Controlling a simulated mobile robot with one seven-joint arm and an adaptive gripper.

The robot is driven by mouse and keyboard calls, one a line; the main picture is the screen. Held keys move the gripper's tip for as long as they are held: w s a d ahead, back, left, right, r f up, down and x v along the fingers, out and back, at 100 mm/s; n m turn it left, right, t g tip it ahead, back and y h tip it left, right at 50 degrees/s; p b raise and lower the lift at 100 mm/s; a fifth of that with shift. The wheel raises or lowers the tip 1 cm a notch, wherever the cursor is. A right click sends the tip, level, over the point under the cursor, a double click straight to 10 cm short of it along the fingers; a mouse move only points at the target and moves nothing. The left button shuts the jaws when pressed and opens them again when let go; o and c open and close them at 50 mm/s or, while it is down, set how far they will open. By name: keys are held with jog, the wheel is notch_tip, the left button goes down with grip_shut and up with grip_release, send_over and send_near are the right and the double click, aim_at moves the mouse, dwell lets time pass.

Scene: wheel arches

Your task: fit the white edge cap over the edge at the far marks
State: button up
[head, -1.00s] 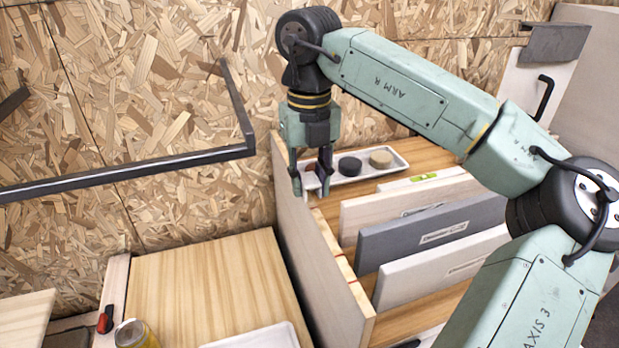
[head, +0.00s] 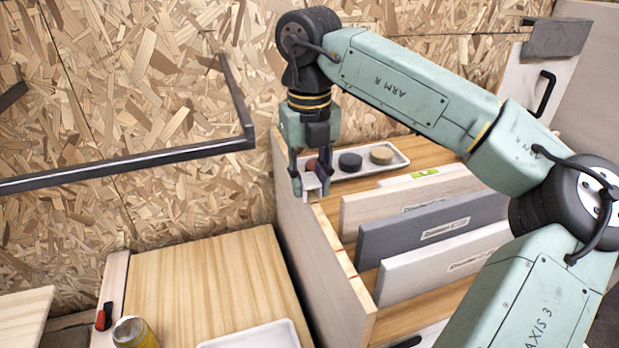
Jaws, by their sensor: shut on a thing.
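My gripper (head: 311,188) points down above the far part of the wooden side panel's top edge (head: 345,262). It is shut on the small white edge cap (head: 312,182), which shows between its fingers. The cap is at the edge; I cannot tell whether it sits over it or is just above it. Small reddish marks show faintly on the edge nearer to me. The far marks are not clear, with the gripper and cap around that spot.
A white tray (head: 403,163) with round pucks stands just behind the gripper. Several upright boards, one of them grey (head: 430,232), stand right of the edge. A dark rail (head: 130,165) is at left.

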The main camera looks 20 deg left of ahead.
jog(key=shift+f, duration=0.3)
jog(key=shift+f, duration=0.1)
jog(key=shift+f+b, duration=0.3)
jog(key=shift+b, duration=0.15)
jog(key=shift+f, duration=0.15)
jog(key=shift+f+b, duration=0.25)
jog(key=shift+b, duration=0.1)
dwell(0.3)
jog(key=o, duration=0.9)
